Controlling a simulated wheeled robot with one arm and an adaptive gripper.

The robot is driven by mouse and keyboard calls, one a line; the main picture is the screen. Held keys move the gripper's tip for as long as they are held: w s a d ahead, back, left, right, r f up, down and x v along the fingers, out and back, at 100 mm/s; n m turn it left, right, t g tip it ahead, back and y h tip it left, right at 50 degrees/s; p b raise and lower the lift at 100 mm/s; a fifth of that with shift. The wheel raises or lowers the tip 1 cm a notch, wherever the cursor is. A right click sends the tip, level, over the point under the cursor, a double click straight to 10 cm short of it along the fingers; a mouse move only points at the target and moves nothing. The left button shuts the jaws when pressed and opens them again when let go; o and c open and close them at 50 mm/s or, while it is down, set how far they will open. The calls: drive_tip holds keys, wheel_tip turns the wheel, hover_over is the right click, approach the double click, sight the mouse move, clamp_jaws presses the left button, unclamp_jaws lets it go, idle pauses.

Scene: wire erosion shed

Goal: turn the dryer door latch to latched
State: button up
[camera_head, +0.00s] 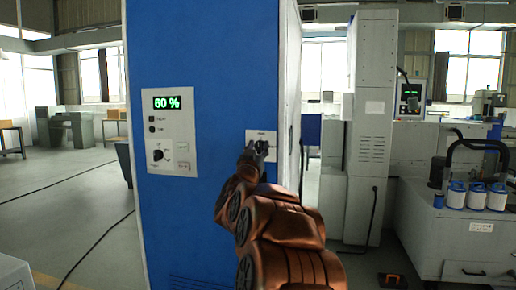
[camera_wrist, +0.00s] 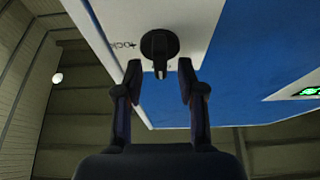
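The dryer is a tall blue cabinet (camera_head: 215,60). A white latch plate (camera_head: 262,134) sits near the right edge of its front, and my gripper (camera_head: 258,150) covers much of it. In the wrist view the latch is a round black knob (camera_wrist: 159,43) with a short handle pointing down in the picture, on the white plate (camera_wrist: 115,18). Part of a printed word shows left of the knob. My gripper (camera_wrist: 160,70) is open, with one fingertip on each side of the handle's end. Both fingers look apart from it; the depth gap is hard to judge.
A control panel (camera_head: 168,135) with a green percent readout, a dial and buttons is on the cabinet left of the latch. A grey machine column (camera_head: 371,130) and a white bench with several blue-and-white canisters stand at the right. Open floor (camera_head: 65,200) lies at the left, crossed by a cable.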

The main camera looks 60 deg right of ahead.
drive_tip(key=shift+w+d, duration=0.1)
drive_tip(key=shift+d, duration=0.1)
clamp_jaws()
idle(0.3)
